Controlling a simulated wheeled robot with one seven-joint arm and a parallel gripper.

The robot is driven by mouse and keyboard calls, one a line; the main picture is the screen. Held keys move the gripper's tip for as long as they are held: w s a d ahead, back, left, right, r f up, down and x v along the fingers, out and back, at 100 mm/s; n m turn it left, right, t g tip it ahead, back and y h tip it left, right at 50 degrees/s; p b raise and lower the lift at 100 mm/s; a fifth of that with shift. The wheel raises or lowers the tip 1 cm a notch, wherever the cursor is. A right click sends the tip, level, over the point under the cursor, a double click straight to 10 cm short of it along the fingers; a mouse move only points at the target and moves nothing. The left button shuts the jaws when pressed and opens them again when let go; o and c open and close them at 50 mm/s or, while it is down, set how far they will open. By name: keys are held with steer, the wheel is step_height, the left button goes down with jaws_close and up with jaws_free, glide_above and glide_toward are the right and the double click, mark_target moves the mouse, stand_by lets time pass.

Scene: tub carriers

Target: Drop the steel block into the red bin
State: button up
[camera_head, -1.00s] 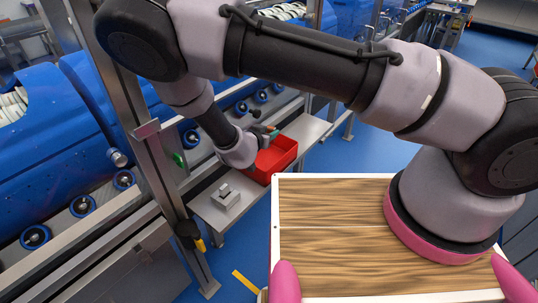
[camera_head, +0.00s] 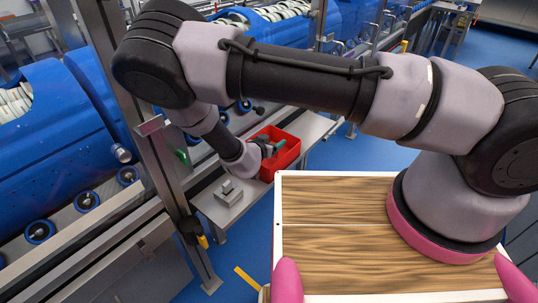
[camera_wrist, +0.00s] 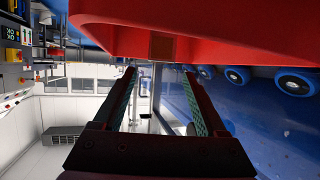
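A grey metal block (camera_head: 228,193) with a small raised piece on top rests on the bench left of the red bin; I take it to be the steel block. The red bin (camera_head: 289,158) stands on the same bench, and its wall fills the top of the wrist view (camera_wrist: 230,35). My gripper (camera_head: 272,147) is at the bin's left side, by the rim; the head view does not show clearly whether it touches. In the wrist view my gripper (camera_wrist: 158,75) has its green-padded fingers apart with nothing held between them. Most of the bin's inside is hidden.
The metal bench (camera_head: 312,130) is narrow, with blue machinery (camera_head: 60,135) behind it. A steel post (camera_head: 165,165) stands left of the block. Blue floor (camera_head: 375,150) is open to the right of the bench. Blue rollers (camera_wrist: 240,76) show beyond the fingers.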

steer(key=v, duration=1)
steer(key=shift+s+r, duration=0.2)
steer(key=shift+s, duration=0.1)
steer(key=shift+a, duration=0.1)
